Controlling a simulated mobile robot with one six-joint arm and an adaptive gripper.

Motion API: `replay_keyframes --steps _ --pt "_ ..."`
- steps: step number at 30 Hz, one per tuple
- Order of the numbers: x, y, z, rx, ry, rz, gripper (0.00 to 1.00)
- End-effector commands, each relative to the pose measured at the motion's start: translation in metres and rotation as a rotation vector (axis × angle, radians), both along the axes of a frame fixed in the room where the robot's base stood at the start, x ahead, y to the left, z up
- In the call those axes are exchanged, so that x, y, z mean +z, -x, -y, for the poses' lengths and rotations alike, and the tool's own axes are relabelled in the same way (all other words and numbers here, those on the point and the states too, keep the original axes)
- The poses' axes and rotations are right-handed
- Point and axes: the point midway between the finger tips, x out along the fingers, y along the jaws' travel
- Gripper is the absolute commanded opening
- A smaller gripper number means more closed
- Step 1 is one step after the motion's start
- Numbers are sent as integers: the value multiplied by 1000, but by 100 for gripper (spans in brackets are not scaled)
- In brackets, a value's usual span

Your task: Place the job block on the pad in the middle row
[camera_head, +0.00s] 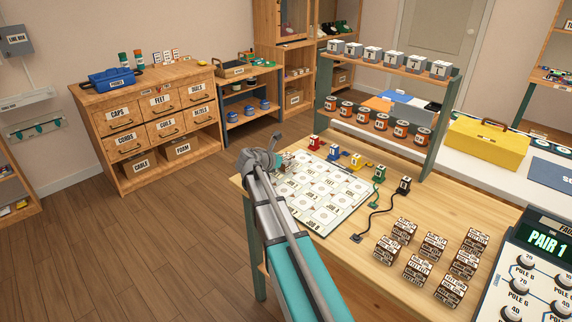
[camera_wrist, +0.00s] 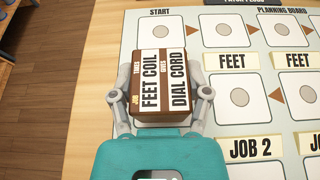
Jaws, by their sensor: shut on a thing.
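The job block (camera_wrist: 160,82) is a brown and white cube whose top reads "JOB TAKES FEET COIL GIVES DIAL CORD". My gripper (camera_wrist: 161,108) is shut on it, with one finger on each side. In the wrist view the block is over the left part of the planning board (camera_wrist: 215,65), hiding what lies beneath it. Whether it touches the board I cannot tell. White pads with grey discs show right of it: one in the upper row (camera_wrist: 222,30), one in the row below (camera_wrist: 240,97) beside "FEET" labels. In the head view my gripper (camera_head: 276,158) is over the board's far left part.
Several brown and white blocks (camera_head: 415,270) stand on the wooden table (camera_head: 345,262), right of the board. Small coloured pieces (camera_head: 335,152) line the board's far edge, behind them a shelf rack (camera_head: 438,125). A cabled black piece (camera_head: 404,185) and a dial panel (camera_head: 535,262) are to the right.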

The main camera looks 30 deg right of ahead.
Motion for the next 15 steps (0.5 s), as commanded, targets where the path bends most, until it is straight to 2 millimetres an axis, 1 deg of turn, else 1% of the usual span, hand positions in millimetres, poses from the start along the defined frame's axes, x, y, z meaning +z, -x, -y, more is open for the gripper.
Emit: replay_keyframes --steps 10,14,15 --pt "-1 0 0 0 0 0 13" --pt "-4 0 0 0 0 0 13" --pt "-3 0 0 0 0 0 67"
